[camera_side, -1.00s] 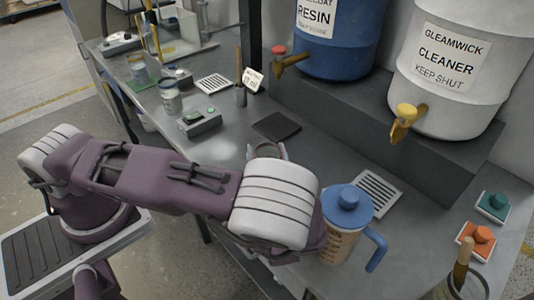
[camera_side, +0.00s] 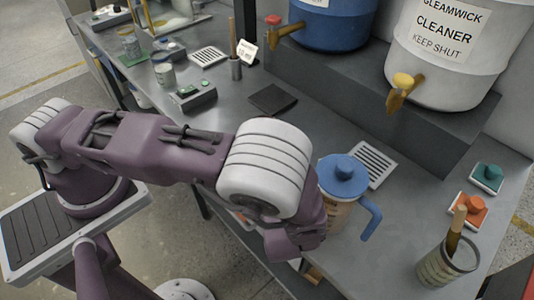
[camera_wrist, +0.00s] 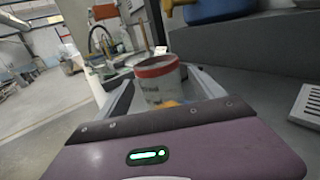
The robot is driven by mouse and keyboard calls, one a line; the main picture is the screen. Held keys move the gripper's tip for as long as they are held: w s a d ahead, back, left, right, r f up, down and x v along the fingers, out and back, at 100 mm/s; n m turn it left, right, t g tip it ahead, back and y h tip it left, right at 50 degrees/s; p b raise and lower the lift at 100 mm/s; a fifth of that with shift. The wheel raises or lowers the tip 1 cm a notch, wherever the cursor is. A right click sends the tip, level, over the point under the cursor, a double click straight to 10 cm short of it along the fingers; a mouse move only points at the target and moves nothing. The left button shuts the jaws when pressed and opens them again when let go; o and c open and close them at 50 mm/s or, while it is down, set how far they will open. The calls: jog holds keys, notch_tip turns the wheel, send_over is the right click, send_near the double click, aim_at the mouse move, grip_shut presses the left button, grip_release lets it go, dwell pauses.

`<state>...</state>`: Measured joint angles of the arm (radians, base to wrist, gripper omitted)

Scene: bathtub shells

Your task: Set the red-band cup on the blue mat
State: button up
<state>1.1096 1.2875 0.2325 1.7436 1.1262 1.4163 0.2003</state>
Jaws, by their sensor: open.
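The red-band cup (camera_wrist: 158,82) shows in the wrist view as a pale grey cup with a red band round its rim. It stands between the two spread fingers of my gripper (camera_wrist: 165,92), with some gap visible beside it. A small orange patch shows at its lower front. In the side view my wrist hides the cup and the fingertips. I cannot make out a blue mat; a dark grey square pad (camera_side: 272,98) lies on the bench behind my wrist.
A blue-lidded jug (camera_side: 343,178) stands close to the right of my wrist. A slotted white plate (camera_side: 372,165) lies behind it. A grey switch box (camera_side: 193,97) and several cups are at the left. Resin and cleaner drums (camera_side: 437,55) stand on a raised step behind.

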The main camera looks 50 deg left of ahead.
jog(key=v, duration=0.7)
jog(key=shift+d, duration=0.1)
jog(key=shift+s+a+g, duration=0.25)
jog(key=shift+a+g, duration=0.05)
jog(key=s+a+r+n+g, duration=0.2)
jog(key=s+a+n+g, duration=0.25)
jog(key=g, duration=0.25)
jog(key=s+a+r+n+t+h, duration=0.1)
jog(key=s+a+r+n+h, duration=0.2)
jog(key=r+n+h, duration=0.4)
jog(key=s+a+r+n+t+h, duration=0.1)
jog(key=s+r+n+h, duration=0.5)
jog(key=r+n, duration=0.6)
jog(key=shift+a+n+t+h, duration=0.3)
jog(key=shift+a+n+h, duration=0.5)
jog(key=shift+a+n, duration=0.1)
